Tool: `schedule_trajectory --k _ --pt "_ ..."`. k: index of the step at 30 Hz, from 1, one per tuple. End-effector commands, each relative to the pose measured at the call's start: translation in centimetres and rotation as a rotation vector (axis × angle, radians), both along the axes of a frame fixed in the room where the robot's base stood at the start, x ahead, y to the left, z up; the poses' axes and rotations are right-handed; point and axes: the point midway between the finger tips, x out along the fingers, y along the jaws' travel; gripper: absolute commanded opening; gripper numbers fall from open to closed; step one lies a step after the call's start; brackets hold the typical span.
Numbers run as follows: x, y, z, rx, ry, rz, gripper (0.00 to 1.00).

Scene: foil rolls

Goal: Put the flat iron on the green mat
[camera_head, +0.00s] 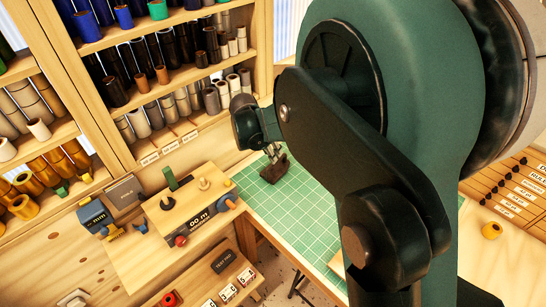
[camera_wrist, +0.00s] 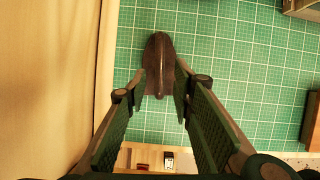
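The flat iron (camera_head: 273,171) is a small dark brown, pointed piece at the mat's far left part in the head view. It also shows in the wrist view (camera_wrist: 160,62), its rounded tip toward the top. My gripper (camera_head: 273,151) is right above it, pointing down. In the wrist view my gripper's fingertips (camera_wrist: 161,88) lie along both sides of the iron's wider end and seem to touch it. The green mat (camera_head: 300,212) with white grid lines lies beneath the iron. I cannot tell whether the iron rests on it or hangs just above.
A wooden block (camera_head: 188,205) with pegs stands left of the mat, beside a grey-blue box (camera_head: 95,215). Shelves of rolls (camera_head: 160,75) rise behind. A labelled rack (camera_head: 510,190) and a yellow ring (camera_head: 491,230) are at the right. Much of the mat is clear; my arm hides part.

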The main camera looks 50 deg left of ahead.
Motion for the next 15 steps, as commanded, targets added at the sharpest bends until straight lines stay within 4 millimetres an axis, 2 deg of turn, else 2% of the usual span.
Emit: schedule_trajectory --k 6,15 --pt "-0.9 -0.1 2.0 0.000 0.000 0.000 0.25" --pt "-1.2 -0.1 3.0 0.000 0.000 -0.001 0.25"
